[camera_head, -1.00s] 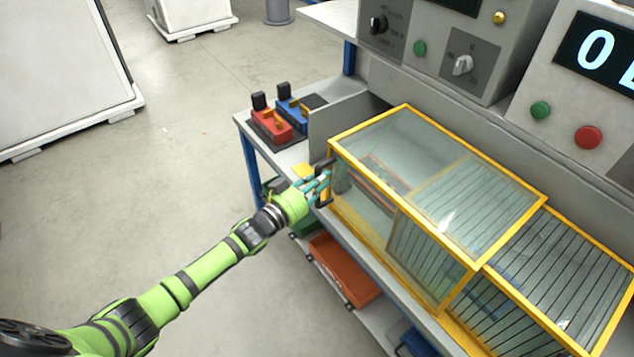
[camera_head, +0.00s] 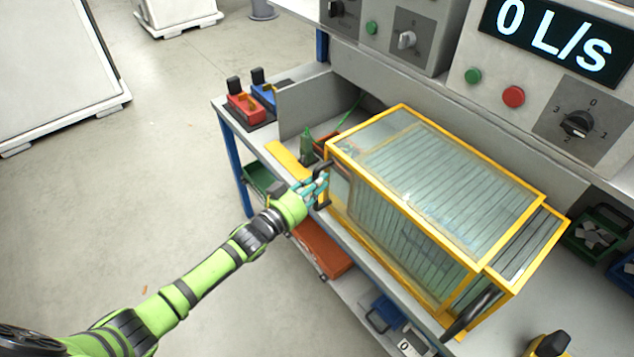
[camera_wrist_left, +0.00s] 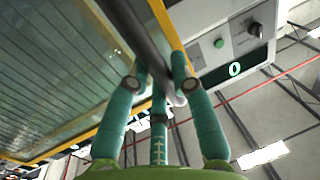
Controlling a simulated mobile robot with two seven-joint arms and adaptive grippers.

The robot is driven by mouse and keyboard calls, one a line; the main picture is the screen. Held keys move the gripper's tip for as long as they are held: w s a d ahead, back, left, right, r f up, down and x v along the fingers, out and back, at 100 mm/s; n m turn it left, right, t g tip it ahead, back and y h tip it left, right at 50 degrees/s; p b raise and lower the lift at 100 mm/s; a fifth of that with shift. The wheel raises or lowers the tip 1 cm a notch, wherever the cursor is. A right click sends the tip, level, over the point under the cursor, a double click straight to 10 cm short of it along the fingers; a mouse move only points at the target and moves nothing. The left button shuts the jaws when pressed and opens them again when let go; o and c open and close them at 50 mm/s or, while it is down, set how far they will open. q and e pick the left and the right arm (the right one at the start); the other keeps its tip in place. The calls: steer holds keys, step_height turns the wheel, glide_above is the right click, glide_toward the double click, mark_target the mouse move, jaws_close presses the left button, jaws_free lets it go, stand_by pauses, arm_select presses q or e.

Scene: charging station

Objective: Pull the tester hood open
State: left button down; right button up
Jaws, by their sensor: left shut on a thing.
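The tester hood (camera_head: 440,236) is a clear box with a yellow frame on the bench. It overlaps most of a second yellow-framed section (camera_head: 545,238) at its right. My left gripper (camera_head: 321,187) is at the hood's left end, shut on its dark handle (camera_head: 322,168). In the left wrist view, the handle (camera_wrist_left: 138,38) runs between my teal fingers (camera_wrist_left: 157,88), and the hood's glass and slats (camera_wrist_left: 55,70) fill the left side. The fingers hide part of the handle. My right gripper is not in view.
Red (camera_head: 246,108) and blue (camera_head: 264,94) devices stand farther left. A panel with a display (camera_head: 557,36) rises behind. An orange bin (camera_head: 322,250) is below.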

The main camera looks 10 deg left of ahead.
arm_select(q)
steer(key=c, duration=1)
jaws_free()
steer(key=shift+w, duration=0.1)
steer(key=shift+c, duration=0.2)
steer(key=v, duration=1.2)
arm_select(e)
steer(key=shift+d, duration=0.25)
